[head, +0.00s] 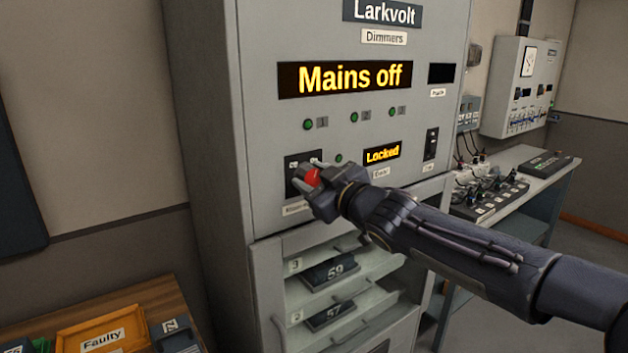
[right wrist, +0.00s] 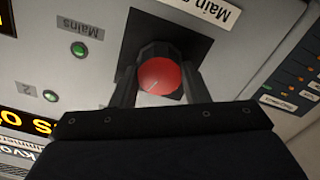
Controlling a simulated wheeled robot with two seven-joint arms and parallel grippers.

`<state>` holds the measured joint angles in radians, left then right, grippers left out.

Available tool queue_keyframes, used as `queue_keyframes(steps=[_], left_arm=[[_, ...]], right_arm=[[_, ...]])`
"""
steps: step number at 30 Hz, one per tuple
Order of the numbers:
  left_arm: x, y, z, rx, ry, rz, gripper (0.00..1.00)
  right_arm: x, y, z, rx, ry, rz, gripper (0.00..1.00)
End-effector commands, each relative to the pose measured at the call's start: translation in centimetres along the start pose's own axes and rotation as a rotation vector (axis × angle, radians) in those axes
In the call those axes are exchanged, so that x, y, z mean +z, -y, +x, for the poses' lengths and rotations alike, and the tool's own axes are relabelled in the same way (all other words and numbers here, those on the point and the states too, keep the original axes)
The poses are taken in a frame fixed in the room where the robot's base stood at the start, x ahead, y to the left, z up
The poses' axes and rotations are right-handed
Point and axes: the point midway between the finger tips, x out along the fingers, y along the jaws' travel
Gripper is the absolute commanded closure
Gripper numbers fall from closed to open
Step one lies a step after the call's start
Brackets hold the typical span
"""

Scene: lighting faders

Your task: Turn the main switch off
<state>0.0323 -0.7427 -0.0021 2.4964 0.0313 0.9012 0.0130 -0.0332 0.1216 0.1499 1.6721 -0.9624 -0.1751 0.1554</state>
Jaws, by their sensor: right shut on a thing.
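The main switch, a red rotary knob (head: 313,176) on a black plate, sits on the front of the grey dimmer cabinet (head: 212,110). The red knob also shows in the right wrist view (right wrist: 160,76), with a pale line on its face. My right gripper (head: 312,180) is at the switch, its two fingers on either side of the knob and shut on it. The display (head: 345,78) reads "Mains off". A smaller display (head: 382,154) reads "Locked". My left gripper is not in view.
Below the switch are open slots with modules marked 59 (head: 333,272) and 57 (head: 330,316). An orange tray (head: 103,335) labelled "Faulty" lies on a wooden table at lower left. A side bench (head: 530,215) with equipment stands at right.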

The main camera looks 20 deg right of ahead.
Motion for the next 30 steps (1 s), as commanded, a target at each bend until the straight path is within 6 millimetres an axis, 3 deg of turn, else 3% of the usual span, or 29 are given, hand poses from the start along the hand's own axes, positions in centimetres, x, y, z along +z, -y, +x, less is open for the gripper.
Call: queue_keyframes(steps=[30], left_arm=[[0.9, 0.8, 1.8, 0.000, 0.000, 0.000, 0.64]], right_arm=[[0.3, 0.5, 0.0, -0.001, 0.001, -0.934, 0.81]])
